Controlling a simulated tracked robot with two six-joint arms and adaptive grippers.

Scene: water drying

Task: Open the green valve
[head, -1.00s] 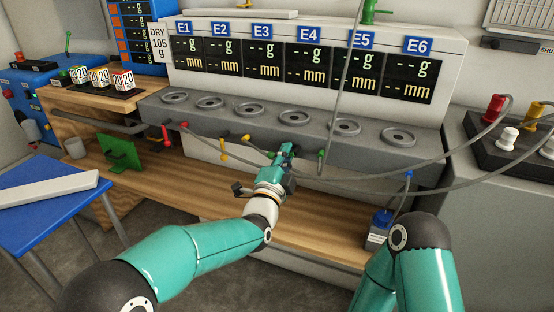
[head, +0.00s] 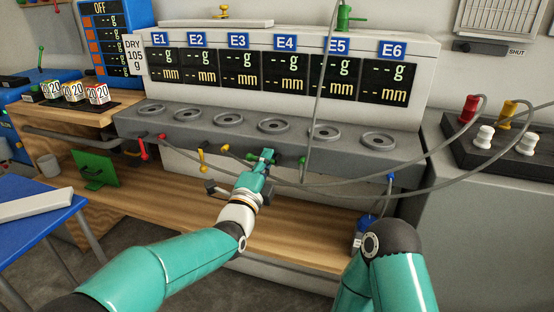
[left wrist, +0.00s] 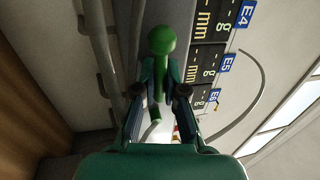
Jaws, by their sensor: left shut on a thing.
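The green valve (left wrist: 161,40) shows in the left wrist view as a handle with a round knob end, between the two fingers of my left gripper (left wrist: 156,92). In the head view my left gripper (head: 266,158) is at the front of the grey ledge, below the E4 plate. It is shut on the green valve's handle. A green tip (head: 250,157) shows just left of the fingers, and a green fitting (head: 302,161) shows just right of them. The fingers hide much of the valve.
Red (head: 144,149) and yellow (head: 202,156) valve handles stand left along the grey ledge (head: 350,155). Grey hoses (head: 400,170) cross the front on the right. A blue bottle (head: 363,232) stands on the wooden bench (head: 285,235). The panel reads E1 to E6.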

